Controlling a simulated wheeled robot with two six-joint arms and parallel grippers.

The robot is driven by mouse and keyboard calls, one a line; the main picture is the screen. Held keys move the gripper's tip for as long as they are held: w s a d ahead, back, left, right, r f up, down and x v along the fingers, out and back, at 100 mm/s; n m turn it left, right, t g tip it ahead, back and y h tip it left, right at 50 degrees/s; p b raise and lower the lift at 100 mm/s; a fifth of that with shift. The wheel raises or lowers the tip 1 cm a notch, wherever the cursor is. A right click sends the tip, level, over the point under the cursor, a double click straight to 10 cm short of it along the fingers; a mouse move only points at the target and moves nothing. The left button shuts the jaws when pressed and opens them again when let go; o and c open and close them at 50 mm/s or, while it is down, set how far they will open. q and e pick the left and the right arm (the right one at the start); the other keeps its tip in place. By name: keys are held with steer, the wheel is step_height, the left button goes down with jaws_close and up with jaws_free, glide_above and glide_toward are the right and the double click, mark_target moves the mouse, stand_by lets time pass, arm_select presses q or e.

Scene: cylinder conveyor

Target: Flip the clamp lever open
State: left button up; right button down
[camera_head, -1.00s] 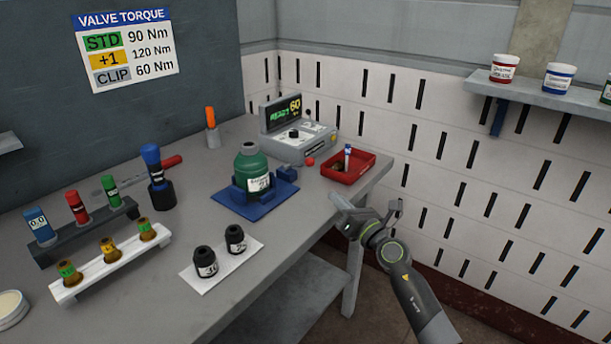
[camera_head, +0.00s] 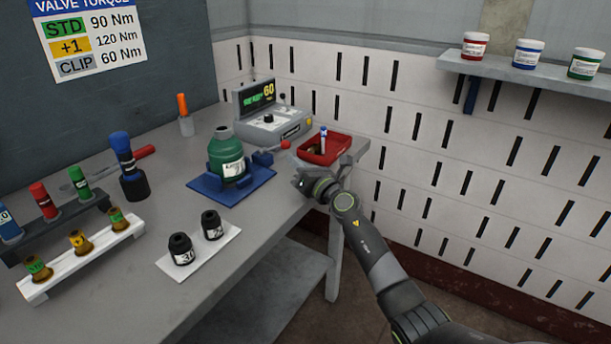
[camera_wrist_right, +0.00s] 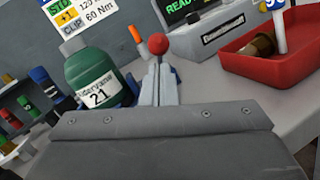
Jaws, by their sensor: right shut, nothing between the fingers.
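The clamp lever ends in a red ball knob (camera_head: 285,144). It belongs to the blue clamp fixture (camera_head: 205,188) that holds a green bottle (camera_head: 228,158). The knob stands to the right of the bottle. In the right wrist view the red knob (camera_wrist_right: 159,45) shows just beyond the fingertips, with the green bottle (camera_wrist_right: 92,72) to its left. My right gripper (camera_head: 297,160) is shut and empty, close to the knob; I cannot tell if it touches. Its fingers (camera_wrist_right: 158,72) hide most of the lever in the wrist view. My left gripper is out of view.
A red tray (camera_head: 340,152) with small parts sits just behind my right gripper. A grey display unit (camera_head: 275,128) stands behind the knob. Black sockets (camera_head: 181,249) rest on a white plate in front. The table's right edge runs below my right arm.

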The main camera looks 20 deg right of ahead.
steer(key=shift+x, duration=0.85)
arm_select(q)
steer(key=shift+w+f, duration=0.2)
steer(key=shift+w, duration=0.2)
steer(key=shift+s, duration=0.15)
